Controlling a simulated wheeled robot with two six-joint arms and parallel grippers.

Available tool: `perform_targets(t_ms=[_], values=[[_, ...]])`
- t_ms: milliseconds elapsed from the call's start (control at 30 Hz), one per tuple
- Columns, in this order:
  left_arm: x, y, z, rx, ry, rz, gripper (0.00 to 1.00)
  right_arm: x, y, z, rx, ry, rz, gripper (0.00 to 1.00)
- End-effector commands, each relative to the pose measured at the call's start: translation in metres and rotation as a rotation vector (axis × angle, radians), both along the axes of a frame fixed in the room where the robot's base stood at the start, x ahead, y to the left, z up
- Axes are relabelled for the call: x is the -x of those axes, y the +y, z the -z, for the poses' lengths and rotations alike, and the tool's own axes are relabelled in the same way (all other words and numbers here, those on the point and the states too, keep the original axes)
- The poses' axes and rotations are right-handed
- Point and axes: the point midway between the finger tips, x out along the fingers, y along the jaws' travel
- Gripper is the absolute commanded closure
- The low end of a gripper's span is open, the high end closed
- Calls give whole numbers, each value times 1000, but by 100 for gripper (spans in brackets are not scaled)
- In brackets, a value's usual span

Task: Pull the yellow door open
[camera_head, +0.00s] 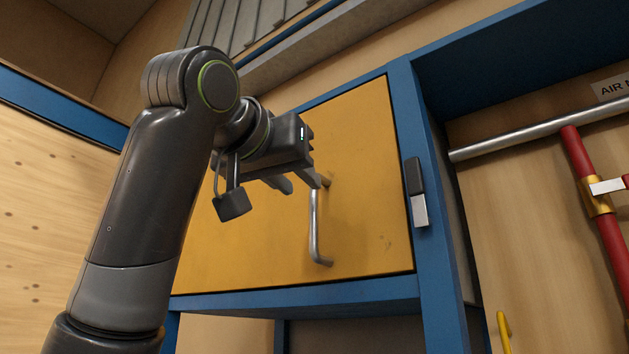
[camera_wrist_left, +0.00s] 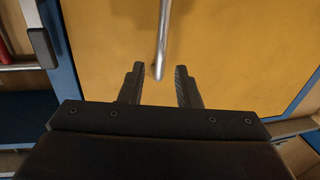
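The yellow door (camera_head: 370,200) is shut flush in a blue frame. A metal bar handle (camera_head: 315,230) stands upright on it, right of the door's middle. My left gripper (camera_head: 303,184) is open in front of the door at the handle's upper end. In the left wrist view, the handle (camera_wrist_left: 163,35) reaches between the two spread fingertips (camera_wrist_left: 159,70) with a gap on each side. The fingers are not closed on it. The yellow door (camera_wrist_left: 230,50) fills most of that view. My right gripper is in neither view.
A dark padlock-shaped piece (camera_head: 232,203) shows left of the gripper; I cannot tell what it hangs from. A black and grey latch-like piece (camera_head: 416,192) is on the blue frame (camera_head: 440,260). Red and metal pipes (camera_head: 590,190) stand at the right.

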Motion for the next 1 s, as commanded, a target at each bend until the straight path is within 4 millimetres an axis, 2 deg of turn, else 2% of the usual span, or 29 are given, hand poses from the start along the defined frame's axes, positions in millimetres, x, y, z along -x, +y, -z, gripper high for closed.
perform_targets(t_ms=[33,100,300,500,767,1000], values=[[-12,-5,-4,-1,5,0,70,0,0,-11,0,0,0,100],[-24,-11,-4,-1,4,1,70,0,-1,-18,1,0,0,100],[-50,-23,-2,-1,2,0,70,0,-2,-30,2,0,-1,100],[-60,-27,0,0,0,-1,70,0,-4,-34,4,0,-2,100],[-60,-28,0,0,0,-1,70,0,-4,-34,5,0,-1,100],[-60,-27,0,0,0,-1,100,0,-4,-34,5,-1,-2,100]])
